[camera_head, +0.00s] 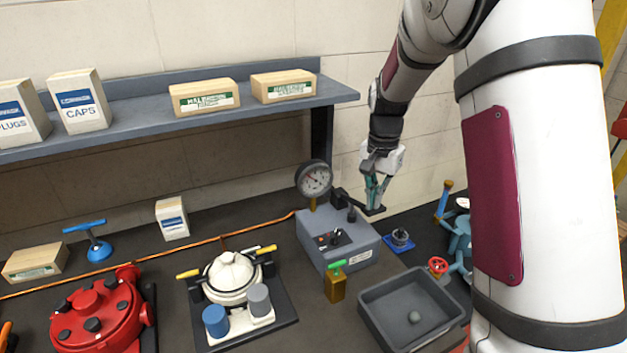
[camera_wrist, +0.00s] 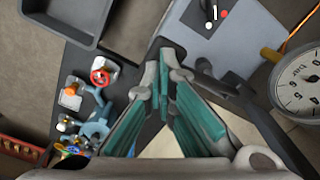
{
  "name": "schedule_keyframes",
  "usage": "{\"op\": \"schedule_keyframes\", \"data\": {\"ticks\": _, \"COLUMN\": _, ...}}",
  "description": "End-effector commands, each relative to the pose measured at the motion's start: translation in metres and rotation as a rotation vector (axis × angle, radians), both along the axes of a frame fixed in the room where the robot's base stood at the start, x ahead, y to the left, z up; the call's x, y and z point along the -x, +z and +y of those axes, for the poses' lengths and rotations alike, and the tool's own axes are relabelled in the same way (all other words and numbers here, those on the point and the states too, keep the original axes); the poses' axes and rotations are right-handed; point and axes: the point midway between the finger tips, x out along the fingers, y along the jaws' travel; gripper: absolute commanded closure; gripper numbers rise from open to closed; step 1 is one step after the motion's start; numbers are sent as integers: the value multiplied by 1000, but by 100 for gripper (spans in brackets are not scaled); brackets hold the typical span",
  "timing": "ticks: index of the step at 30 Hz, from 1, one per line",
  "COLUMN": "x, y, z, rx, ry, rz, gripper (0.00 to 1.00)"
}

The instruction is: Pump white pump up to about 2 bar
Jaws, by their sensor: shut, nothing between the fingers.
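A white round pump-like body (camera_head: 232,278) with yellow handles sits on a black plate left of centre. A grey box (camera_head: 338,240) with a black switch panel stands to its right. A round dial gauge (camera_head: 314,179) rises behind the box; it also shows at the right edge of the wrist view (camera_wrist: 301,86), marked in bar. Its reading is too small to tell. A black lever (camera_head: 347,202) reaches right from the box's back. My gripper (camera_head: 375,207) is shut and empty, pointing down by the lever's end. Whether it touches the lever I cannot tell.
A grey tray (camera_head: 365,316) and a brass block with a green handle (camera_head: 335,284) stand in front of the box. A blue valve assembly (camera_head: 459,245) is at right. A red motor (camera_head: 98,314) is at left. A shelf (camera_head: 145,112) with cartons runs above the bench.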

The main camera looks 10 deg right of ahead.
Motion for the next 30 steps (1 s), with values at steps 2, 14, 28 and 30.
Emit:
{"op": "schedule_keyframes", "data": {"ticks": 2, "x": 0, "y": 1, "z": 0, "rx": 0, "ry": 0, "rz": 0, "gripper": 100}}
{"op": "schedule_keyframes", "data": {"ticks": 14, "x": 0, "y": 35, "z": 0, "rx": 0, "ry": 0, "rz": -3, "gripper": 100}}
{"op": "schedule_keyframes", "data": {"ticks": 28, "x": 0, "y": 50, "z": 0, "rx": 0, "ry": 0, "rz": 0, "gripper": 100}}
{"op": "schedule_keyframes", "data": {"ticks": 30, "x": 0, "y": 51, "z": 0, "rx": -1, "ry": 1, "rz": -1, "gripper": 100}}
